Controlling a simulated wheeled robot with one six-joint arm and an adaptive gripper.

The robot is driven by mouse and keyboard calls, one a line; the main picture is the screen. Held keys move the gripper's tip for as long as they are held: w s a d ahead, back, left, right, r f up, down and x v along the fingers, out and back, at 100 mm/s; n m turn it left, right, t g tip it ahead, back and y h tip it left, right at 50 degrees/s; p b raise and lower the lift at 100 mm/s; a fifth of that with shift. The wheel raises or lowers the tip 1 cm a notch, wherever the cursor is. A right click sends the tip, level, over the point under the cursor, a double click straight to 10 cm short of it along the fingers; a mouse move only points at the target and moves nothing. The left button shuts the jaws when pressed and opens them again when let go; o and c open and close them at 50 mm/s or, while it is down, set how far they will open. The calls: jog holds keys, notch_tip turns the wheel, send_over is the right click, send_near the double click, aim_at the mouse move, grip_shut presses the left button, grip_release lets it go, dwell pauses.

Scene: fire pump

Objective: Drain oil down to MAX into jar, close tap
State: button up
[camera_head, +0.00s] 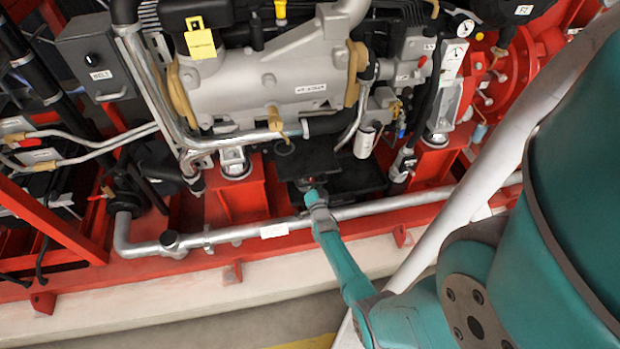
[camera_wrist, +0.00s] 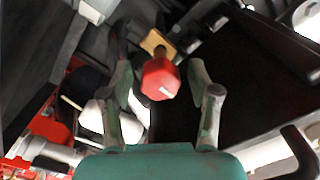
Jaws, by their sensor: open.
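In the wrist view a red faceted knob with a small white label (camera_wrist: 159,80) sits on a brass fitting (camera_wrist: 153,42); it looks like the tap handle. My gripper (camera_wrist: 161,84) is open, with one finger on each side of the red knob; I cannot tell whether either finger touches it. In the head view my gripper (camera_head: 311,190) reaches in low under the grey engine (camera_head: 270,75), at the black sump area (camera_head: 345,178), with a bit of red at its tip. I cannot make out the jar, the oil level or any flow.
A silver pipe (camera_head: 380,207) runs across the front, close under my gripper. Red frame blocks (camera_head: 237,195) stand left and right of the sump. A white cylinder (camera_head: 365,142) hangs to the right above it. The pale ledge (camera_head: 180,294) in front is clear.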

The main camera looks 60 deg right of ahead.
jog(key=v, duration=1.1)
jog(key=shift+s+a, duration=0.25)
jog(key=shift+a, duration=0.05)
jog(key=s+a+r+n+t+y, duration=0.1)
jog(key=s+a+r+n+y, duration=0.15)
jog(key=a, duration=0.55)
jog(key=s+a+r+n+t+y, duration=0.1)
jog(key=s+a+r+n+y, duration=0.2)
jog(key=a, duration=0.5)
jog(key=s+a+r+n+t+y, duration=0.1)
jog(key=s+a+n, duration=0.25)
jog(key=a, duration=0.35)
jog(key=s+a+r+n+y, duration=0.3)
jog(key=s+a+r+n, duration=0.2)
jog(key=r, duration=0.6)
jog(key=s+a+r+n+y, duration=0.4)
jog(key=s+a+r, duration=0.3)
jog(key=r, duration=0.4)
jog(key=shift+s+a+n, duration=0.4)
jog(key=shift+s+n, duration=0.1)
jog(key=shift+s, duration=0.35)
